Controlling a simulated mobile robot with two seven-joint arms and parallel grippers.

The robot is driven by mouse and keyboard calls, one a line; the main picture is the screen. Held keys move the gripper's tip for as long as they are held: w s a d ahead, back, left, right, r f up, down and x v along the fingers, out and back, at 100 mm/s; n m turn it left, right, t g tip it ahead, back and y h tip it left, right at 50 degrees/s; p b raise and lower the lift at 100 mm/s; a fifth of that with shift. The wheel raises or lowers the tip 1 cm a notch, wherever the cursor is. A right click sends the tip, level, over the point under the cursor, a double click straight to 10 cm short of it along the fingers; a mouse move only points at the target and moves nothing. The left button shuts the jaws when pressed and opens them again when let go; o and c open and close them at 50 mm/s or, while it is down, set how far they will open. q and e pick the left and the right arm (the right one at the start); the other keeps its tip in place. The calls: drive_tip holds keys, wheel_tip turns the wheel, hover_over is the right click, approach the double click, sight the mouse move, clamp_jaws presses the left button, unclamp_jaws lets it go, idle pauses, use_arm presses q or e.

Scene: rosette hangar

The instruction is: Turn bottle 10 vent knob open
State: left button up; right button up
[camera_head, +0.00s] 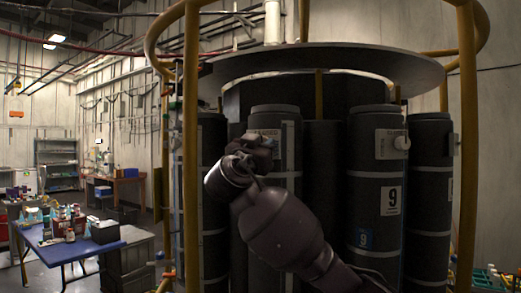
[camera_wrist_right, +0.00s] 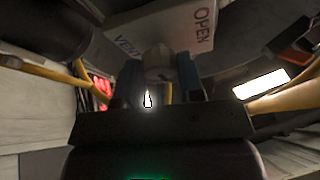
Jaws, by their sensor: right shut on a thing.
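A tall dark grey bottle (camera_head: 275,117) stands in the rosette, with a pale label partly hidden behind my right arm; its number cannot be read. My right gripper (camera_head: 262,144) is at the upper front of this bottle. In the right wrist view, a light round knob (camera_wrist_right: 158,62) sits between the two fingers of my right gripper (camera_wrist_right: 159,76), which are shut on it. Behind the knob is a white plate (camera_wrist_right: 172,28) with red OPEN lettering and blue lettering that is partly covered. My left gripper is not in view.
Another bottle (camera_head: 377,180), marked 9, stands to the right with its own white knob (camera_head: 402,143). Yellow rails (camera_head: 190,150) and a round grey top plate (camera_head: 330,60) frame the rosette. A blue table (camera_head: 75,249) with small items is at far left.

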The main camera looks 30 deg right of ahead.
use_arm(q)
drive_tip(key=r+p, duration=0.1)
drive_tip(key=p, duration=0.2)
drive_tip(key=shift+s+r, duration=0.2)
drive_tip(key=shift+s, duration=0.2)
use_arm(e)
drive_tip(key=n+t+y, duration=0.1)
drive_tip(key=n+y, duration=0.2)
drive_tip(key=n, duration=0.4)
drive_tip(key=n+t+y, duration=0.1)
drive_tip(key=n+y, duration=0.2)
drive_tip(key=n, duration=0.5)
drive_tip(key=n+t+y, duration=0.2)
drive_tip(key=n+y, duration=0.1)
drive_tip(key=n, duration=0.4)
drive_tip(key=shift+s+d+r+n, duration=0.15)
drive_tip(key=shift+s+n, duration=0.1)
drive_tip(key=shift+n, duration=0.15)
drive_tip(key=o, duration=0.9)
